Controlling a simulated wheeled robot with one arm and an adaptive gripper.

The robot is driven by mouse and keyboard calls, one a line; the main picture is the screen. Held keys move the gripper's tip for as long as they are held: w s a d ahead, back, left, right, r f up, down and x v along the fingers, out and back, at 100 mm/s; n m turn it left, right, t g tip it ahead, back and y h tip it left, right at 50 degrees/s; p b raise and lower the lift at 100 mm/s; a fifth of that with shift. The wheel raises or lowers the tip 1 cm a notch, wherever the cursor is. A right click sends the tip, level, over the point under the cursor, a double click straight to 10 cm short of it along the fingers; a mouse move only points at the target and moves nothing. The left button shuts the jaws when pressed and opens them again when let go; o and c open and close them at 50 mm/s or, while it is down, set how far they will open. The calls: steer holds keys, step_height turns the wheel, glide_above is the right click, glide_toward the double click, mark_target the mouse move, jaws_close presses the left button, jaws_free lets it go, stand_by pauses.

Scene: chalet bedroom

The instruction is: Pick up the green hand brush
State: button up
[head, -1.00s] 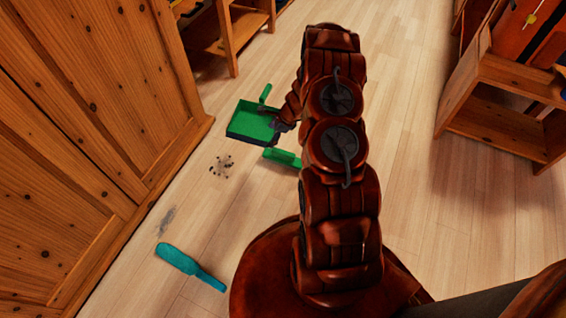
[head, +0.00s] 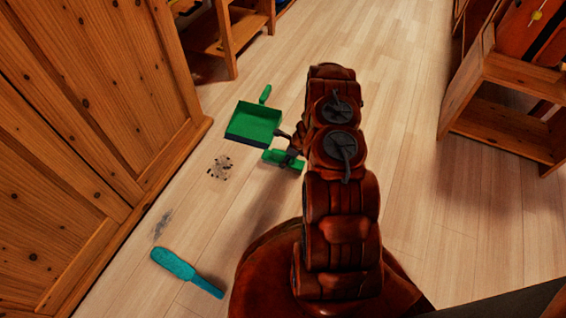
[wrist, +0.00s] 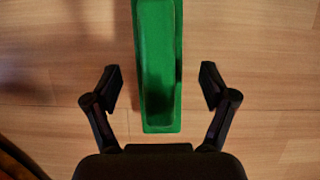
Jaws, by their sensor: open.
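The green hand brush (head: 281,158) lies on the wooden floor just in front of the green dustpan, partly hidden by my arm in the head view. In the wrist view the brush (wrist: 157,70) runs from the top edge down between the two fingers. My gripper (wrist: 160,88) is open, with one finger on each side of the brush and a gap on both sides. In the head view my gripper (head: 291,149) is at the brush's right part, small and partly hidden by my arm.
The green dustpan (head: 254,122) lies behind the brush. A small pile of dark debris (head: 220,167) is left of it. A teal brush-like tool (head: 187,271) lies at the lower left. A wooden cabinet (head: 90,130) stands left and a shelf (head: 505,110) right.

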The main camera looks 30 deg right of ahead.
steer(key=b+x, duration=0.1)
steer(key=x, duration=0.1)
steer(key=shift+a+f, duration=0.15)
steer(key=shift+f, duration=0.25)
steer(key=shift+w+a+f, duration=0.1)
steer(key=shift+w+f, duration=0.15)
steer(key=c, duration=1.4)
